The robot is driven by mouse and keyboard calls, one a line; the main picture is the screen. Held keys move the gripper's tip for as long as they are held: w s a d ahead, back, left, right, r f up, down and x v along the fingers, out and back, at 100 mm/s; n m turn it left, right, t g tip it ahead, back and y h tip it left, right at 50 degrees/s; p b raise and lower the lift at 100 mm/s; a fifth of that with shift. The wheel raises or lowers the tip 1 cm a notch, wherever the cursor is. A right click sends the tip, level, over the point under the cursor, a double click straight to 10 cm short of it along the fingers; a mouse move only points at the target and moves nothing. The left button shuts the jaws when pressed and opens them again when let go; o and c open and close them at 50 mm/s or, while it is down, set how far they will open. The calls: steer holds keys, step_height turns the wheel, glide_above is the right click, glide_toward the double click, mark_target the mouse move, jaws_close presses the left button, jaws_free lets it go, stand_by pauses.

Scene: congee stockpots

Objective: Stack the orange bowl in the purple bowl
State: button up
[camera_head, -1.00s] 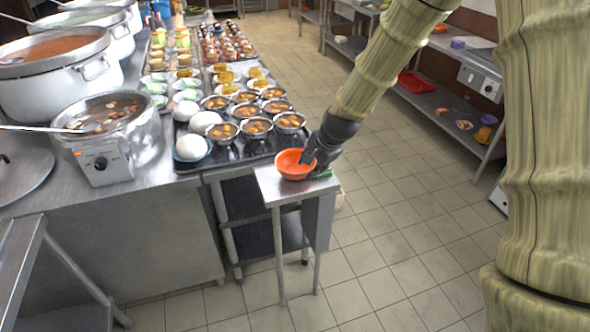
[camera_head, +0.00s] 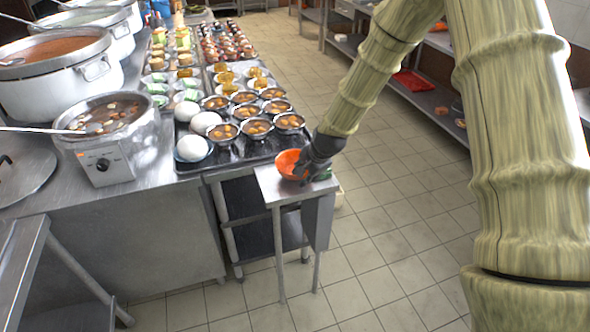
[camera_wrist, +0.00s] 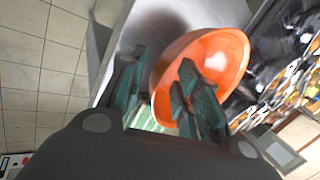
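The orange bowl (camera_head: 287,164) sits on a small steel side stand (camera_head: 268,188), at the right end of the long counter. My gripper (camera_head: 312,168) is down at the bowl's right side and hides part of it. In the wrist view, the orange bowl (camera_wrist: 222,50) has its near rim between the two dark green fingers of my gripper (camera_wrist: 160,92). One finger is inside the bowl and the other outside, with a gap between them, so the gripper looks open around the rim. I cannot make out a purple bowl in the current frames.
A dark tray (camera_head: 240,153) with several filled bowls and white ones is close behind. A large pot (camera_head: 110,135) stands left. A shelf with a red tray (camera_head: 412,81) is at right; tiled floor lies between.

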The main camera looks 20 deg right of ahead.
jaws_close()
steer(key=shift+r, duration=0.1)
stand_by(0.4)
steer(key=shift+r+b, duration=0.45)
steer(key=shift+r, duration=0.95)
steer(key=shift+s+d+r, duration=0.1)
steer(key=shift+d+r, duration=0.15)
steer(key=s+d+b, duration=0.1)
steer(key=s+d, duration=0.3)
steer(key=d, duration=0.2)
steer(key=s+d+r+b, duration=0.1)
steer(key=s+d, duration=0.3)
steer(key=d, duration=0.3)
steer(key=shift+r+b, duration=0.2)
steer(key=shift+b, duration=0.15)
